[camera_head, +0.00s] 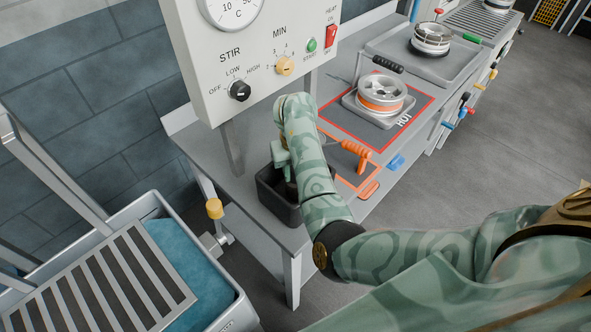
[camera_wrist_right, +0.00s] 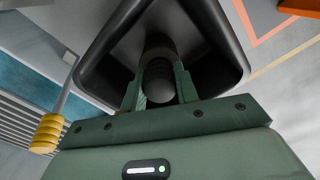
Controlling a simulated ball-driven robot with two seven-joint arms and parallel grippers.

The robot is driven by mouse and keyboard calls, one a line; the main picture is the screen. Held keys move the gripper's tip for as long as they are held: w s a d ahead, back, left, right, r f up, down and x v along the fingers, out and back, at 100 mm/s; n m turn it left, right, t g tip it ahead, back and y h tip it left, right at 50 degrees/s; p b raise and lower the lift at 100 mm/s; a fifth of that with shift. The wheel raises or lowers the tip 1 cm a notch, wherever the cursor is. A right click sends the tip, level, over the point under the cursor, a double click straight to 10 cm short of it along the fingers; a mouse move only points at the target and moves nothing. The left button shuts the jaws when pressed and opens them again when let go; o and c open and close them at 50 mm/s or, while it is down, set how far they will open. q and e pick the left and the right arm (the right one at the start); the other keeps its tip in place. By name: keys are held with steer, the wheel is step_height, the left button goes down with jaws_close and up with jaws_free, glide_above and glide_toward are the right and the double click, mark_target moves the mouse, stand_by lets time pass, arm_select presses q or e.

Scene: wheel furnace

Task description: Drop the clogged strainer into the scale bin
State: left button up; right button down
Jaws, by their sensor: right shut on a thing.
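A dark grey open bin (camera_head: 274,204) stands at the near end of the grey bench in the head view. It also fills the upper middle of the right wrist view (camera_wrist_right: 219,28). My right gripper (camera_head: 286,172) points down into the bin's mouth. In the right wrist view its two green fingers (camera_wrist_right: 160,88) are shut on a dark, ribbed cylindrical thing, which I take to be the strainer (camera_wrist_right: 158,78). The strainer is held over or inside the bin; its lower end is hard to make out. My left gripper is not in view.
An orange-handled tool (camera_head: 352,150) lies just right of my forearm. A metal wheel (camera_head: 382,92) sits in the red-outlined HOT area. A control panel (camera_head: 262,45) rises behind the bin. A water tank with a slatted rack (camera_head: 98,285) and yellow-knobbed valve (camera_head: 214,208) stand left.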

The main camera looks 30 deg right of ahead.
steer(key=shift+f+b, duration=0.4)
steer(key=shift+f, duration=0.15)
steer(key=c, duration=1)
jaws_free()
step_height(320, 180, up, 16)
steer(key=p, duration=0.8)
steer(key=shift+r, duration=0.15)
